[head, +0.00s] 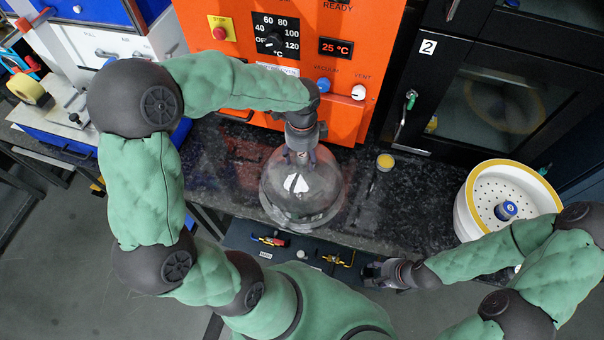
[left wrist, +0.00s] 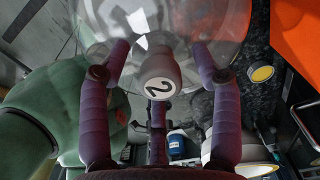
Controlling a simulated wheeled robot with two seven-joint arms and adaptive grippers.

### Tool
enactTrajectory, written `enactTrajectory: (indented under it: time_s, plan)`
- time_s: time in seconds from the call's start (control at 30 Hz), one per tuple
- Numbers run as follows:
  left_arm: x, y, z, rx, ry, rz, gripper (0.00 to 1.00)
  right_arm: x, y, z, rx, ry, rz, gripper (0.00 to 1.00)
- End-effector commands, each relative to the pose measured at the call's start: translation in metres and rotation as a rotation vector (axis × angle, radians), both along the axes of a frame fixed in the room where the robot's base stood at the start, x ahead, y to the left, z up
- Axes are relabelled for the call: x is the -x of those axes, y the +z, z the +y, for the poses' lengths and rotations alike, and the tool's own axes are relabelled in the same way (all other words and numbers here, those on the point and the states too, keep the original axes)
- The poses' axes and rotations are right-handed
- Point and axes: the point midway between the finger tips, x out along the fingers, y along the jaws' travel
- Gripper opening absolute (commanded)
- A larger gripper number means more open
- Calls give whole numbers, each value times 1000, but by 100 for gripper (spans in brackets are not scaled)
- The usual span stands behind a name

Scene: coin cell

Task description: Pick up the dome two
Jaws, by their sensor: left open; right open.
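Dome two is a clear glass dome (head: 318,208) standing on the dark speckled counter in front of the orange oven. In the left wrist view the glass (left wrist: 160,22) fills the top, and its grey knob (left wrist: 158,76) carries a "2". My left gripper (head: 300,157) is directly over the dome's top. In the left wrist view its open fingers (left wrist: 158,58) stand on either side of the knob, with gaps visible. In the head view the gripper hides most of the knob. My right gripper (head: 370,274) is open and empty at the counter's front edge, right of the dome.
The orange oven (head: 215,75) stands close behind the dome. A small yellow-topped jar (head: 385,162) is to its right. A white perforated bowl with a yellow rim (head: 475,185) stands further right. A tray with small tools (head: 290,252) lies in front.

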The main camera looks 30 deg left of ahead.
Motion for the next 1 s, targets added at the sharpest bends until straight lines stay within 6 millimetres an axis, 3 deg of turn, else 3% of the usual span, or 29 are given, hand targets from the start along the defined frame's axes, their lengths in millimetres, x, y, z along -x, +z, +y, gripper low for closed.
enactTrajectory:
  time_s: [0.27, 0.4, 0.5, 1.0]
  plan:
    - [-1, -5, 0, 0, 1, -2, 64, 0, -1, 0, 0, 0, 0, 47]
    - [-1, -5, 0, 0, 1, -2, 24, 0, -1, 0, 0, 0, 0, 47]
    - [-1, -5, 0, 0, 0, -2, 0, 0, -1, 0, 0, 0, 0, 47]
    - [-2, 2, 0, 0, 1, -5, 0, 0, 1, 0, 0, 0, 0, 47]
